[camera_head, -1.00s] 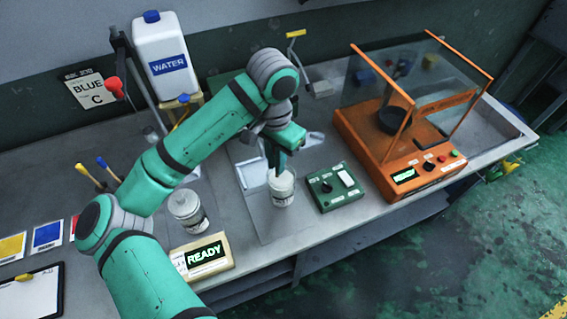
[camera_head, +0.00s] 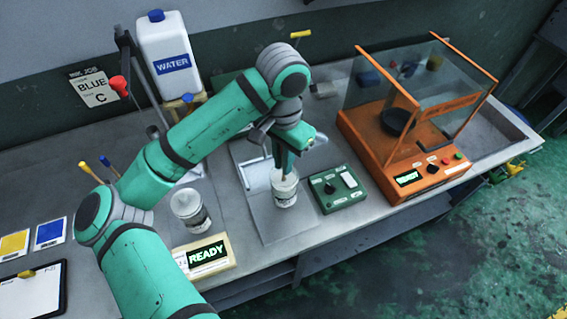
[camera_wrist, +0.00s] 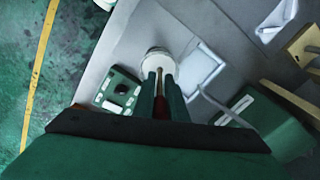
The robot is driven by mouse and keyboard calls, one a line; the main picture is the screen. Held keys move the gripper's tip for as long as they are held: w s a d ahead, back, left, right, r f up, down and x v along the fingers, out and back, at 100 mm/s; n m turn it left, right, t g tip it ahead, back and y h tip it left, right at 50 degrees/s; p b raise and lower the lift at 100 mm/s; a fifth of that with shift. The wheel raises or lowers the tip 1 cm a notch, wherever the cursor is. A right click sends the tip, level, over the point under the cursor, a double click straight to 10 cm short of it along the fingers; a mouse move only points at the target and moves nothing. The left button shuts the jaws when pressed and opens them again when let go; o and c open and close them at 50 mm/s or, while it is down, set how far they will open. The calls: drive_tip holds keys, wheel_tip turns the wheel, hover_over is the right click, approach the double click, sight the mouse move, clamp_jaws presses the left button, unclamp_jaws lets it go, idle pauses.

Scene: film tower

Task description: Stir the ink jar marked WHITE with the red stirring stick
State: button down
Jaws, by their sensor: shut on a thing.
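My gripper (camera_head: 283,165) is over a white jar (camera_head: 285,189) on the grey plate, fingers pointing down at its mouth. In the wrist view, the gripper (camera_wrist: 160,80) is shut on the red stirring stick (camera_wrist: 160,105), whose pale lower end reaches to the jar (camera_wrist: 155,60). The stick's tip is hidden at the jar's mouth, so its depth inside cannot be told. The jar's label is too small to read. Another jar (camera_head: 188,209), with a pale top, stands to the left; its label is unreadable too.
A green control box (camera_head: 336,190) stands close right of the jar. An orange machine (camera_head: 385,160) with clear panels is farther right. A READY display (camera_head: 206,255) lies at the front edge. A water container (camera_head: 168,55) stands behind. Two sticks (camera_head: 95,172) are at the left.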

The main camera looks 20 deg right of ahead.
drive_tip(key=shift+r, duration=1.5)
drive_tip(key=shift+s+r, duration=0.1)
drive_tip(key=shift+r, duration=2.2)
drive_tip(key=shift+d, duration=0.1)
drive_tip(key=shift+a+r, duration=0.1)
drive_tip(key=shift+a, duration=0.1)
